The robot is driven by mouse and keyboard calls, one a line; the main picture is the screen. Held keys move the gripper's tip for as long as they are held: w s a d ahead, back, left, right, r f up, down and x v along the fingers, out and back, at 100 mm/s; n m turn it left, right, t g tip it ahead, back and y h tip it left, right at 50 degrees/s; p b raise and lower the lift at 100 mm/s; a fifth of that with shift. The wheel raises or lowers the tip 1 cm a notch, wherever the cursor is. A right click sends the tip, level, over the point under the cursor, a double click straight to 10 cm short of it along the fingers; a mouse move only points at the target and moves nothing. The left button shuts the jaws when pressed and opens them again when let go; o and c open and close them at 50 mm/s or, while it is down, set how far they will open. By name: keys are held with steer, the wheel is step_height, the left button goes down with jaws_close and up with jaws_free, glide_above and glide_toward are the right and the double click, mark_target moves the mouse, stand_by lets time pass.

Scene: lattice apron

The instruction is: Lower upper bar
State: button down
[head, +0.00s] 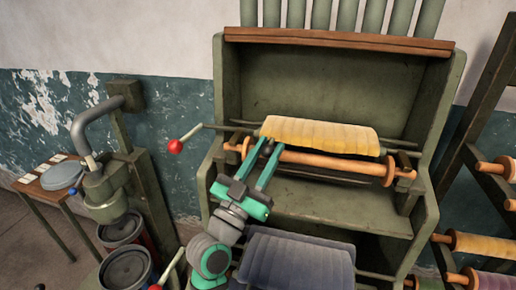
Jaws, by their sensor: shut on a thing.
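The upper bar (325,161) is an orange-brown wooden rod with round discs near its ends. It runs across the green cabinet, just in front of and below a yellow ribbed cloth roll (318,134). My gripper (267,149), with green fingers, reaches up from below to the bar's left part. It is shut on the bar; the exact contact is small and partly hidden. A lever with a red knob (175,146) sticks out to the left at the upper roll's height.
A grey ribbed roll (296,263) lies below, close to my arm, with another red knob (155,288) at its left. A pump-like machine (105,190) and dark drums stand left. A rack with spools (483,243) stands right. The cabinet shelf (330,206) is bare.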

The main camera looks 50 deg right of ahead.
steer(key=shift+d+f, duration=0.1)
steer(key=shift+f, duration=0.1)
steer(key=c, duration=1.4)
jaws_free()
steer(key=shift+c, duration=0.2)
steer(key=shift+r, duration=0.1)
steer(key=shift+a+f, duration=0.25)
steer(key=shift+a, duration=0.2)
steer(key=v, duration=0.9)
steer(key=shift+a+f, duration=0.15)
steer(key=shift+a, duration=0.25)
